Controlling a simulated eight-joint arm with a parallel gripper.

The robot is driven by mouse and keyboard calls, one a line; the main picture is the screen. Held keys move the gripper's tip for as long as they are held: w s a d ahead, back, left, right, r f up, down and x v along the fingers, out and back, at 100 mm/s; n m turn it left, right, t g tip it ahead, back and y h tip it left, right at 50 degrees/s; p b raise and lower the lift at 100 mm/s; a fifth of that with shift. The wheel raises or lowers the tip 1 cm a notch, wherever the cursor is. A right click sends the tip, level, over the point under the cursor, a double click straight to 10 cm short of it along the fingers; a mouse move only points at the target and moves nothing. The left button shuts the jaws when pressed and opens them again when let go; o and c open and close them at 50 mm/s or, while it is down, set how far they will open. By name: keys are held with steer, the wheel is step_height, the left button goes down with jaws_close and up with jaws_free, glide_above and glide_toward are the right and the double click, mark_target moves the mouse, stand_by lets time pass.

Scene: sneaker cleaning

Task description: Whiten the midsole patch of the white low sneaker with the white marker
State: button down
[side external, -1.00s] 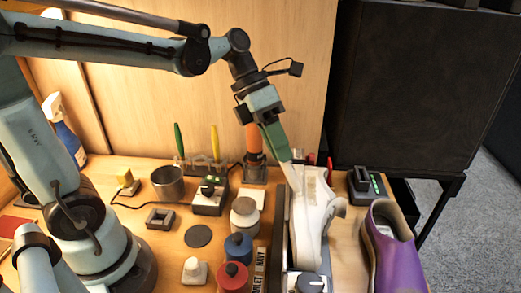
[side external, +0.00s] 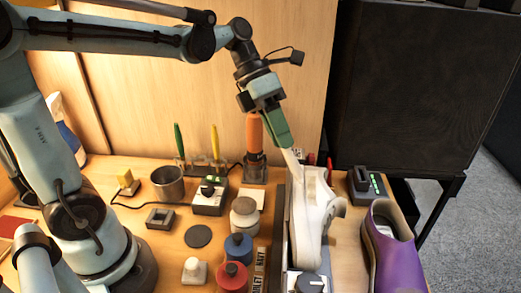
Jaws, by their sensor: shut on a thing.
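The white low sneaker (side external: 312,225) is held toe-up or heel-up, I cannot tell which, on a grey and black stand (side external: 283,245) right of the table's middle. My gripper (side external: 284,146), with green fingers, is above the sneaker's upper end. It is shut on the white marker (side external: 291,162), which points down and slightly right to the sneaker's upper left side. The marker's tip blends with the white shoe, so I cannot tell whether it touches. The midsole patch is not clearly distinguishable now.
A purple shoe (side external: 394,262) stands to the right, below a black device with green lights (side external: 367,184). Left of the stand are a pale jar (side external: 245,215), blue (side external: 238,248) and red-capped (side external: 233,277) bottles, and a metal cup (side external: 167,183). An orange-handled tool (side external: 254,133) stands behind.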

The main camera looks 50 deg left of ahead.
steer(key=shift+r, duration=0.1)
steer(key=shift+s+d+f, duration=0.25)
steer(key=shift+s+d, duration=0.45)
steer(key=shift+s, duration=0.05)
steer(key=shift+s+d+f, duration=0.2)
steer(key=shift+s+d, duration=0.5)
steer(key=shift+f, duration=0.3)
